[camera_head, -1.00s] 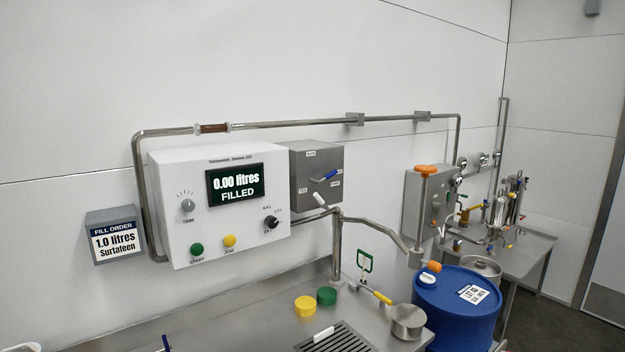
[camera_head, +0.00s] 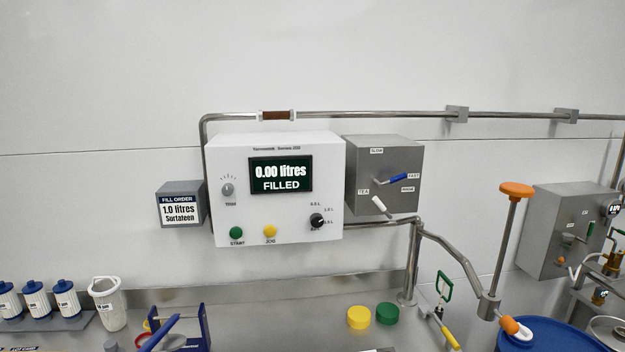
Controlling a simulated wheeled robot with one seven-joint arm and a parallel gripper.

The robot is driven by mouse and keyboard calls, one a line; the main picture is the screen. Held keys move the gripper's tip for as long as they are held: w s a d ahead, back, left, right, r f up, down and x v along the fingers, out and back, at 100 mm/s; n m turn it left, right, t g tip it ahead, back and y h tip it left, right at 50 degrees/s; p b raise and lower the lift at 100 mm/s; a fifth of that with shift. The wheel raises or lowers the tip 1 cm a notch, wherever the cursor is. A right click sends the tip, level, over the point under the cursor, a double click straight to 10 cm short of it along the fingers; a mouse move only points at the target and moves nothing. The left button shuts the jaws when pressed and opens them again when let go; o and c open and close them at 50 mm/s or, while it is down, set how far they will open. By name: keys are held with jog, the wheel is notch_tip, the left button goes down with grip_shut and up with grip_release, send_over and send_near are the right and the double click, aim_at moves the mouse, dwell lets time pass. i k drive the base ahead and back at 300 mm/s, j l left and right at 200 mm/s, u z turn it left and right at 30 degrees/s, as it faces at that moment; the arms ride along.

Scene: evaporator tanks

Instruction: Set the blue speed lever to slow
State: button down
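The blue speed lever (camera_head: 397,178) is on the front of a grey metal box (camera_head: 400,150) on the wall, right of the white filling panel. Its blue handle points right, tilted slightly up, toward the label FAST (camera_head: 413,176). The label SLOW (camera_head: 377,151) sits above the lever's pivot. A white-handled lever (camera_head: 379,205) is below it on the same box, near a label at its left that seems to read TEA and another at right too small to read. My gripper is not in view.
The white panel (camera_head: 225,165) reads 0.00 litres FILLED. A pipe (camera_head: 360,118) runs above the boxes, and a bent spout pipe (camera_head: 450,248) reaches right over a blue drum (camera_head: 560,335). Yellow (camera_head: 359,316) and green (camera_head: 387,313) caps lie on the steel counter below.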

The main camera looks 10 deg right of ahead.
aim_at(392, 180)
jog(key=i+l+u, duration=0.15)
jog(key=l+u, duration=0.25)
jog(key=i+l+u, duration=0.1)
jog(key=l+u, duration=0.25)
jog(key=l, duration=0.3)
jog(key=l+u, duration=0.4)
jog(key=l, duration=0.15)
